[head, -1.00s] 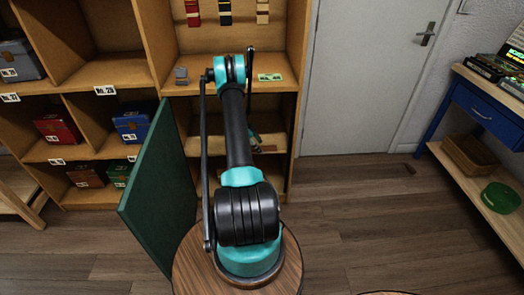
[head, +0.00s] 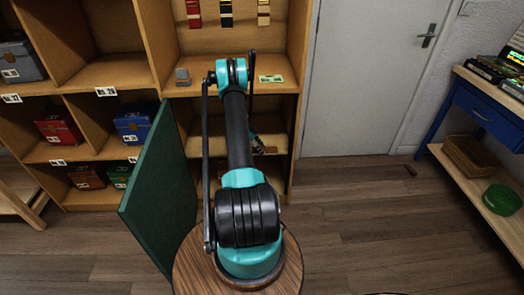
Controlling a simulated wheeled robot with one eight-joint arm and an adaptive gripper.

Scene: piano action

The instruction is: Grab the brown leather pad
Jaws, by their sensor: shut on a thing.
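My teal and black arm reaches into the shelf unit, and my gripper (head: 262,147) shows only in part to the right of the black arm link, over the lower shelf. It is shut on a small dark brownish thing (head: 270,150), which looks like the brown leather pad. The arm hides most of the gripper and part of the pad. I cannot tell whether the pad touches the shelf.
The wooden shelf unit (head: 158,88) surrounds the gripper with side walls and a shelf board above. A small grey block (head: 182,76) and a green-and-white card (head: 271,78) are on the upper shelf. A green panel (head: 160,190) stands close to the left of my arm.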

